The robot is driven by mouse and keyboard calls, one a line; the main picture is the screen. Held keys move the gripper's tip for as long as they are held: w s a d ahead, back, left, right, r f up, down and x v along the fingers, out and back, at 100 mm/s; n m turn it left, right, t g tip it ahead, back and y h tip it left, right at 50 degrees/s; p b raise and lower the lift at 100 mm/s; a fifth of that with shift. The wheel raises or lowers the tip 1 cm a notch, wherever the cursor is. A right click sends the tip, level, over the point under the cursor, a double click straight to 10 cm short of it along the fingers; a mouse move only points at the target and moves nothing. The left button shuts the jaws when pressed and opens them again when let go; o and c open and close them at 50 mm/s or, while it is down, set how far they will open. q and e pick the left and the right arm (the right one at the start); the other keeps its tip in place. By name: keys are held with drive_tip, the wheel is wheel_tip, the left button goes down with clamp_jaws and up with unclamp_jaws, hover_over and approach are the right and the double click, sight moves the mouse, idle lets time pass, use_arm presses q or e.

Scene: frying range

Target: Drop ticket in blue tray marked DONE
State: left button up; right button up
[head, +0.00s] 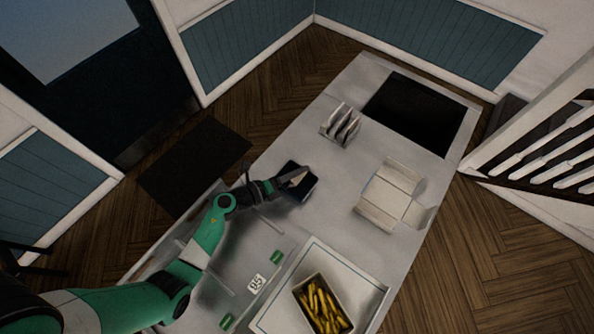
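A dark blue tray (309,190) sits on the counter near its left edge, at the middle of the view. No DONE marking can be read on it. My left gripper (285,185) reaches over the tray and covers part of it. A small pale, pointed piece (297,179) shows at its fingertips. It may be the ticket; I cannot tell whether it is gripped or lies in the tray. The finger gap is too small to judge. A white card with dark characters (256,283) lies lower on the counter. My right gripper is not in view.
A metal rack (341,126) and a dark panel (417,112) are at the far end. An open pale carton (391,194) stands to the right. A container of fries (322,306) is at the front. Green pieces (277,257) flank the card. The counter's middle is clear.

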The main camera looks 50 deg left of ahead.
use_arm(q)
drive_tip(key=shift+s, duration=0.1)
drive_tip(key=shift+s+a+r, duration=0.1)
drive_tip(key=shift+s+a, duration=0.05)
drive_tip(key=shift+s, duration=0.2)
drive_tip(key=p+v, duration=0.1)
drive_tip(key=v, duration=0.9)
drive_tip(key=shift+s, duration=0.35)
drive_tip(key=shift+r, duration=0.1)
